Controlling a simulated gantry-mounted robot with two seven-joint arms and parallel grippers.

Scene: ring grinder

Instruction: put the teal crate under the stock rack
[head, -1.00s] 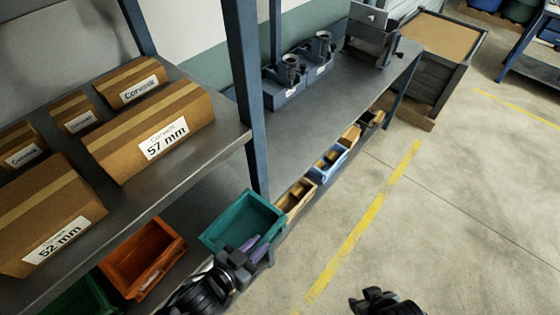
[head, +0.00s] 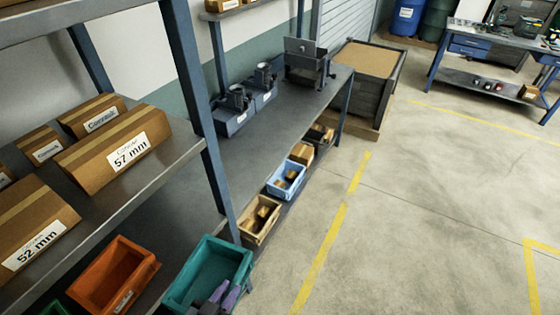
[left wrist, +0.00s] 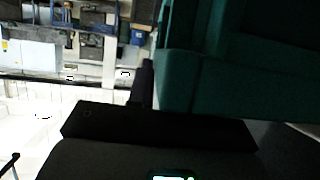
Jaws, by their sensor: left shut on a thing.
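The teal crate (head: 240,262) is at the bottom of the head view, just right of an orange bin. It looks upright and empty as far as I see inside. My left gripper (head: 219,296) is shut on its near wall; only the purple-grey fingers show. In the left wrist view the crate (left wrist: 235,85) is a dark teal mass at the upper right. The stock rack (head: 165,178) is at the left, with cartons on its upper shelf. I cannot tell whether the crate touches a surface below. My right gripper is out of view.
The orange bin (head: 118,272) and several small bins, including a blue bin (head: 287,178), line the lower level. A rack post (head: 203,130) rises close behind the crate. A wooden-topped bin (head: 368,62) stands at the back. The floor at right is clear, with yellow lines.

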